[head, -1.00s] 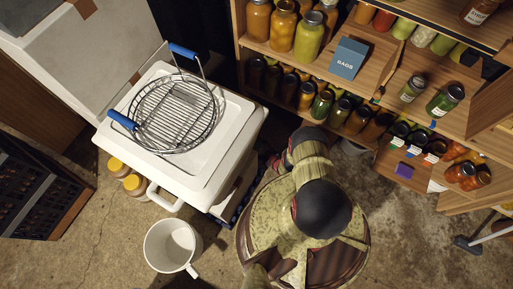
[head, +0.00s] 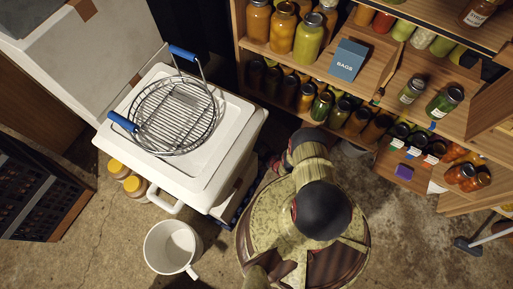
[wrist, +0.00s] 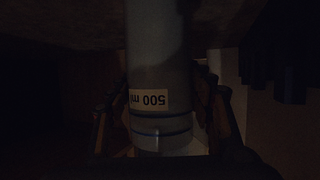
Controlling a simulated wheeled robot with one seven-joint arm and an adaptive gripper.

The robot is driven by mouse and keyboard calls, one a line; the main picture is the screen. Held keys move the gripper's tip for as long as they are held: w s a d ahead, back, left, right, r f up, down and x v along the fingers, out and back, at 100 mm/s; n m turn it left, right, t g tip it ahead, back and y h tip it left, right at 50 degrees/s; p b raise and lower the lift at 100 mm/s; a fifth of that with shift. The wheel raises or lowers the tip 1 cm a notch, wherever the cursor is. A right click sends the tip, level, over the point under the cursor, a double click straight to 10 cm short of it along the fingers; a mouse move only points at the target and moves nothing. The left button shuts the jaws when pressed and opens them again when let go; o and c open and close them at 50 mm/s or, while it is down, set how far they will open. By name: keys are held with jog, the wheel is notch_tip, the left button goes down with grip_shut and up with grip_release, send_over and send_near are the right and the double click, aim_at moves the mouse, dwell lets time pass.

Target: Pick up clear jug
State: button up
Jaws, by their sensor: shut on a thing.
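The clear jug (wrist: 158,60) shows in the dark wrist view as a tall greyish cylinder with a pale label reading "500 ml", seen upside down. Its banded end is toward the bottom of the picture. My gripper (wrist: 162,88) has a finger on each side of it and is shut on it. What the jug rests on, if anything, is too dark to tell. In the head view neither my gripper nor this jug can be made out.
A white jug-like container (head: 172,246) stands on the concrete floor. A white cooler (head: 216,170) carries a wire basket (head: 176,112) with blue handles. Wooden shelves (head: 385,75) full of jars stand at the right. A dark crate (head: 35,195) is at the left.

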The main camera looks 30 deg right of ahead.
jog(key=s+d+r+p, duration=0.3)
jog(key=s+r+p, duration=0.5)
jog(key=s+r, duration=0.4)
jog(key=shift+v, duration=0.85)
jog(key=o, duration=0.9)
jog(key=shift+c, duration=0.2)
jog(key=c, duration=1.1)
jog(key=shift+d, duration=0.1)
jog(key=shift+c, duration=0.2)
